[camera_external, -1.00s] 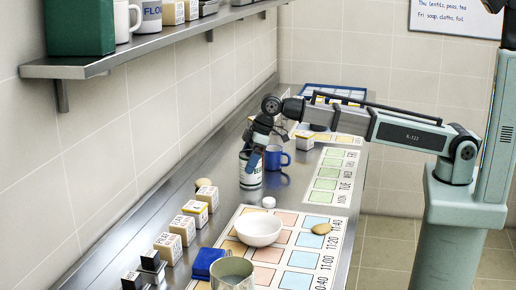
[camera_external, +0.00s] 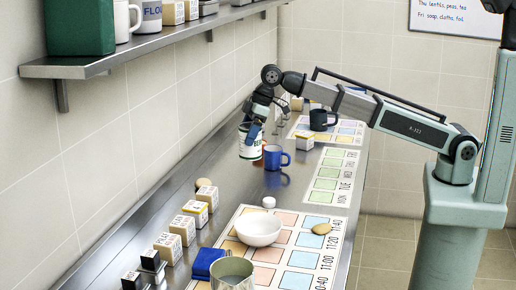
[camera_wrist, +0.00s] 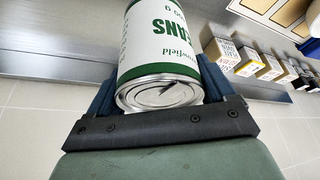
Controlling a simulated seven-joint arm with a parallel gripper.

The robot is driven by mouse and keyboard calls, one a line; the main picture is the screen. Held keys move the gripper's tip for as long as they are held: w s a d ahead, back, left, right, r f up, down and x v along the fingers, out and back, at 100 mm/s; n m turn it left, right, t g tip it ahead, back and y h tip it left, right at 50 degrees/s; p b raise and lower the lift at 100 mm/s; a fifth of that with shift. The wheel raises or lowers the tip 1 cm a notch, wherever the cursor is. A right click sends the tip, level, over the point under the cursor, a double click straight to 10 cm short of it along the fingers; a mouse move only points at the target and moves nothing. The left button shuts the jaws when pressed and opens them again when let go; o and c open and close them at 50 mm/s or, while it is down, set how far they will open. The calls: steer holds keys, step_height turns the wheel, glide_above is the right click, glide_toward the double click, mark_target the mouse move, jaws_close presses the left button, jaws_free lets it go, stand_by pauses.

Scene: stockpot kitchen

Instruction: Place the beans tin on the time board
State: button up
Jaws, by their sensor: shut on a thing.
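The beans tin (camera_external: 250,145) is white and green with a metal end, and my gripper (camera_external: 254,128) is shut on it. It hangs slightly tilted above the steel counter, left of the blue mug. In the wrist view the tin (camera_wrist: 160,50) sits between the two blue fingers of my gripper (camera_wrist: 160,88), its label partly readable. The time board (camera_external: 303,258), with coloured squares and times along its right edge, lies nearer the camera. The tin is beyond the board, not over it.
Labelled boxes (camera_external: 182,229) line the left. A blue mug (camera_external: 276,158) stands near the tin.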

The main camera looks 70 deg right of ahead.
steer(key=shift+s+a+r, duration=0.1)
steer(key=shift+a+r, duration=0.05)
steer(key=shift+a, duration=0.3)
steer(key=s+a+n+g+y, duration=0.1)
steer(key=s+a+n, duration=0.2)
steer(key=s+a, duration=1)
steer(key=s+a+n, duration=0.2)
steer(key=s+a, duration=0.3)
steer(key=a, duration=1.5)
steer(key=s+a+n+g+y, duration=0.1)
steer(key=s+a+n, duration=0.2)
steer(key=s+a, duration=0.95)
steer(key=shift+w+r+x, duration=0.1)
steer(key=shift+w+x, duration=0.35)
steer(key=shift+x, duration=1.4)
steer(key=shift+w+r+x, duration=0.1)
steer(key=shift+w+x, duration=0.3)
steer(key=shift+x, duration=1.4)
steer(key=shift+w+r+x, duration=0.1)
steer(key=shift+w+x, duration=0.35)
steer(key=shift+x, duration=1.4)
steer(key=shift+f, duration=0.2)
steer(key=o, duration=1.3)
